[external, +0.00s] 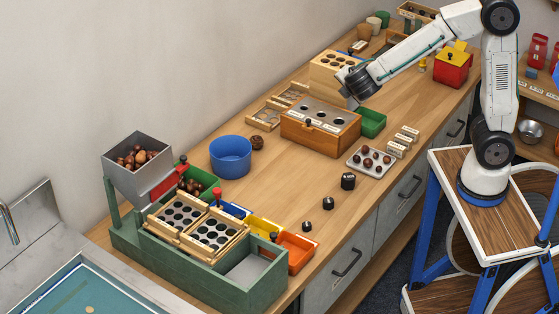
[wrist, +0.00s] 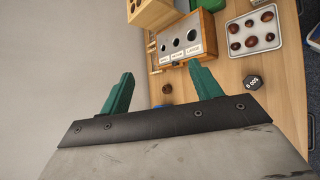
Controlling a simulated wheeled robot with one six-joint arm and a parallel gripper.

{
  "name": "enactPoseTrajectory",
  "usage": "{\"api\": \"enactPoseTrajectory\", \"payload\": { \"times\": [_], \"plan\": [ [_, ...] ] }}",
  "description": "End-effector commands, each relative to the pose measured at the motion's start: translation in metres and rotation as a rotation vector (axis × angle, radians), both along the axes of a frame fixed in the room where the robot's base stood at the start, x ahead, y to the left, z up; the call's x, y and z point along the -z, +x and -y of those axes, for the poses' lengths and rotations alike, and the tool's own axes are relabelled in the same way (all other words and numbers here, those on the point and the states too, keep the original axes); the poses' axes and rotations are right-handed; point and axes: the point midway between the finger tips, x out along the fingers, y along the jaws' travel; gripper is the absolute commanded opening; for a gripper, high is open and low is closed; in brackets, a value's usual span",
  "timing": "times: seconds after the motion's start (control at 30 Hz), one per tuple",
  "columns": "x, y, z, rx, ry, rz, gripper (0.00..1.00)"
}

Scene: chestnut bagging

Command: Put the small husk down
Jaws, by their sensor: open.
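A small brown, rough husk (external: 257,142) sits on the table just right of the blue bowl (external: 231,156). It also shows in the wrist view (wrist: 167,88), framed between my fingers but well beyond them, on the table. My gripper (wrist: 160,70) is open, with two green fingers spread apart and nothing between them. In the external view my gripper (external: 351,100) is raised near the back end of the wooden box with round holes (external: 320,136). The fingers are hard to make out there.
A metal tray of chestnuts (external: 370,161) and several black weights (external: 348,181) stand to the right. A green sorting station (external: 200,264) with a chestnut hopper (external: 137,160) fills the near left. The middle of the table is mostly clear.

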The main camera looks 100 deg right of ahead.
Motion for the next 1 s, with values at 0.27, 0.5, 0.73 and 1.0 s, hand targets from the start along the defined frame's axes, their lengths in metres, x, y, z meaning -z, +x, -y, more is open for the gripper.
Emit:
{"api": "enactPoseTrajectory", "payload": {
  "times": [0.27, 0.5, 0.73, 1.0],
  "plan": [
    [-0.022, -0.103, -0.11, 0.283, 0.37, 0.284, 0.64],
    [-0.019, -0.171, -0.204, 0.452, 0.738, 0.422, 0.64],
    [-0.018, -0.199, -0.249, 0.515, 0.928, 0.453, 0.64],
    [-0.018, -0.201, -0.253, 0.522, 0.947, 0.453, 0.64]
  ]
}}
